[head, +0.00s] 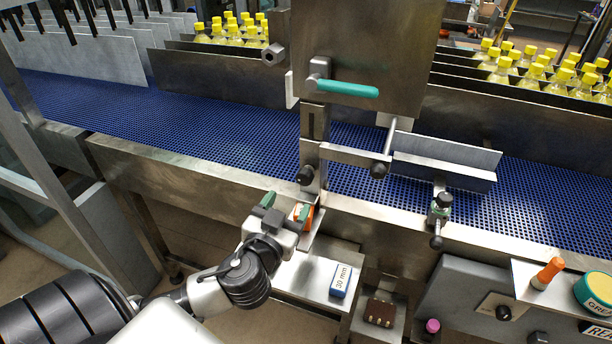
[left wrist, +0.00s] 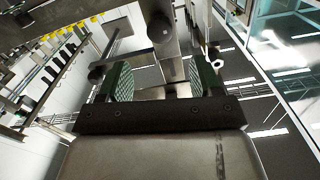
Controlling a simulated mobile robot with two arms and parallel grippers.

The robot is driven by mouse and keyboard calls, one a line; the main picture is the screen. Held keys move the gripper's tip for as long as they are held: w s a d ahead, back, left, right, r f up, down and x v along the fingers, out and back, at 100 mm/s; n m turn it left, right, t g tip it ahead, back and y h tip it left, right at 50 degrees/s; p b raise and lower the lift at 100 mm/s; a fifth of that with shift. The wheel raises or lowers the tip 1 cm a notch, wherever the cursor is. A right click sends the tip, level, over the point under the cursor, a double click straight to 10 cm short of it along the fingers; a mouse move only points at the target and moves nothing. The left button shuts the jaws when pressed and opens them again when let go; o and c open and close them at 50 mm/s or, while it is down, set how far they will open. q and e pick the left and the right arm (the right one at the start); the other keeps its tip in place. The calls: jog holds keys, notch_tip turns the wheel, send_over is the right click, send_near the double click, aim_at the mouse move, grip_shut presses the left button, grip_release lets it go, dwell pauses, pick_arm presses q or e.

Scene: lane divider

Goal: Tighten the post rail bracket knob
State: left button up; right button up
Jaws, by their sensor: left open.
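A steel post (head: 311,140) stands at the near edge of the conveyor and carries a rail bracket arm (head: 345,154). A black round knob (head: 306,174) sits on the post near the bracket. In the left wrist view this dark knob (left wrist: 160,29) shows beyond and between my fingers, apart from them. A second black knob (head: 379,170) ends the rod on the bracket arm; it also shows in the left wrist view (left wrist: 98,72). My left gripper (head: 286,205) is open and empty, with green pads, just below and left of the post knob. My right gripper is not in view.
A blue conveyor belt (head: 220,125) runs behind a steel side rail (head: 180,167). A box with a teal handle (head: 346,88) hangs above. A clamp knob (head: 444,200) stands to the right. A 30 mm block (head: 341,281) lies on a low shelf below. An orange part (head: 306,220) is close behind my fingers.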

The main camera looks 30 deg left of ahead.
aim_at(303, 180)
pick_arm(q)
jog(key=p+x, duration=0.3)
jog(key=x, duration=0.6)
jog(key=shift+a, duration=0.1)
jog(key=shift+w, duration=0.4)
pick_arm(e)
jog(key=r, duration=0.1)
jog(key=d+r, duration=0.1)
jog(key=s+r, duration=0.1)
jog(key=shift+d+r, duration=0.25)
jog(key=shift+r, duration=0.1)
pick_arm(q)
jog(key=shift+c, duration=1)
jog(key=c, duration=0.7)
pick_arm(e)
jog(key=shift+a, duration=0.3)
